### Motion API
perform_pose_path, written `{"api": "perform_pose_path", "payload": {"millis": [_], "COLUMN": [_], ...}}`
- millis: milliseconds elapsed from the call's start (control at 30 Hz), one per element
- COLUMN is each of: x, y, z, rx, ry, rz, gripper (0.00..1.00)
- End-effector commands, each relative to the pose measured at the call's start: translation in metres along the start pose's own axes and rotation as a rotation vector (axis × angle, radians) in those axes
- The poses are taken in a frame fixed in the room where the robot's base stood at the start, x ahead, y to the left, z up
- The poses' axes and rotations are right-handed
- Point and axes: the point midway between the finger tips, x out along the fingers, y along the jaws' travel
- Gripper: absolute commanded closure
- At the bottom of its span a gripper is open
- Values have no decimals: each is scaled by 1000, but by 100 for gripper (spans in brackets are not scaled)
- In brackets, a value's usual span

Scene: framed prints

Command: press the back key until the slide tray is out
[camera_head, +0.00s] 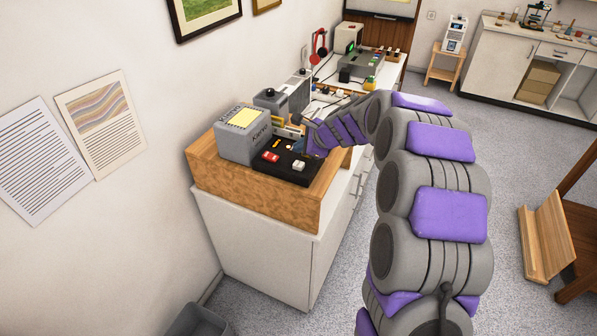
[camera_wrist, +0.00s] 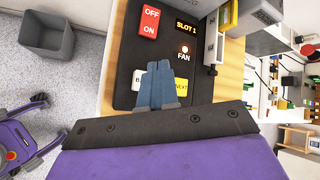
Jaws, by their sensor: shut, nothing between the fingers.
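The black control panel (camera_wrist: 128,60) fills the middle of the wrist view. The back key (camera_wrist: 137,85) is white; only its "B" shows, the rest hidden behind my fingers. The yellow NEXT key (camera_wrist: 182,91) is partly covered on their other side. My gripper (camera_wrist: 159,68) is shut and empty, its blue fingers over the panel between the two keys; I cannot tell whether they touch it. A lit display (camera_wrist: 186,27) reads SLOT 1. In the head view my gripper (camera_head: 306,148) is over the panel (camera_head: 287,174). I cannot make out the slide tray.
A red OFF/ON switch (camera_wrist: 150,21) and a glowing FAN light (camera_wrist: 184,47) are on the panel. A grey box with a yellow label (camera_head: 243,130) stands beside it on the wooden-topped cabinet (camera_head: 260,205). More equipment stands behind. A grey bin (camera_wrist: 45,35) is on the floor.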

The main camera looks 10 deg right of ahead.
Motion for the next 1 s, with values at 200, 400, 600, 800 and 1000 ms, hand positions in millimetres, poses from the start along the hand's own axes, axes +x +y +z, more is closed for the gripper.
{"api": "perform_pose_path", "payload": {"millis": [200,400,600,800,1000], "x": [17,20,20,20,20], "y": [13,15,15,15,15], "z": [-12,-14,-14,-14,-14], "rx": [1,0,-1,0,0], "ry": [-2,-1,-1,0,0], "rz": [1,1,0,0,0], "gripper": [100,100,100,100,100]}}
